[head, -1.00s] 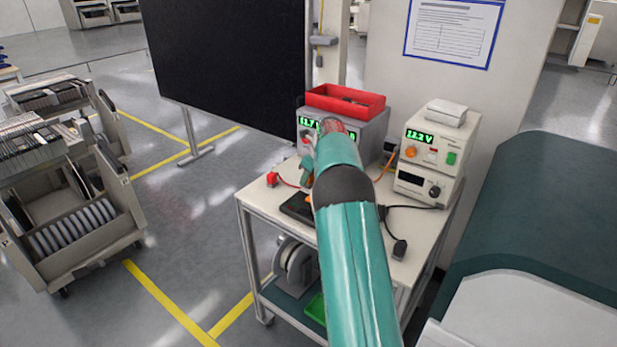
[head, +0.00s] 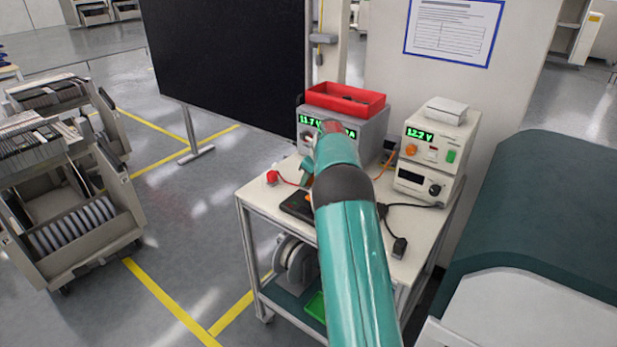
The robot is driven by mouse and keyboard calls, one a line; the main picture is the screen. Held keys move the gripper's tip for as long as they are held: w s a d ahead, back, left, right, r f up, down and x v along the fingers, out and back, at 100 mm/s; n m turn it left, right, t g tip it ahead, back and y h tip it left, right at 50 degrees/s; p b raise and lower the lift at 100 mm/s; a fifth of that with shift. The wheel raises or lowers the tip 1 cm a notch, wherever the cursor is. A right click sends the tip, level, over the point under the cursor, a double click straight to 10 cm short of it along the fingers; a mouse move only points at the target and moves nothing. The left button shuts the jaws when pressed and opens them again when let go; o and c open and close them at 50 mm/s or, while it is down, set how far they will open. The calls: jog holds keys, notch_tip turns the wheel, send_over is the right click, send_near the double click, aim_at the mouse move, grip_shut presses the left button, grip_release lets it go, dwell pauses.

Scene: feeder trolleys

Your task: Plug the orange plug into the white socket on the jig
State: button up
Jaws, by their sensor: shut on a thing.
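The black jig (head: 295,207) lies on the light top of the trolley table, left of my arm. A small orange piece, which looks like the orange plug (head: 308,197), shows at the edge of my arm over the jig. My gripper (head: 306,184) is mostly hidden behind my teal arm; only a teal part of my wrist end shows above the jig. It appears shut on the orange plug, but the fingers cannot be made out. I cannot tell whether the plug touches the jig. The white socket cannot be made out.
A grey power supply (head: 371,135) carries a red bin (head: 345,99). White instruments (head: 432,150) stand at the right rear. A red item (head: 271,177) with a red cable lies at the left edge. A black cable end (head: 399,247) lies front right.

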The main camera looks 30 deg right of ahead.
jog(key=o, duration=1.1)
jog(key=shift+f, duration=0.1)
jog(key=shift+c, duration=0.2)
jog(key=v, duration=1.4)
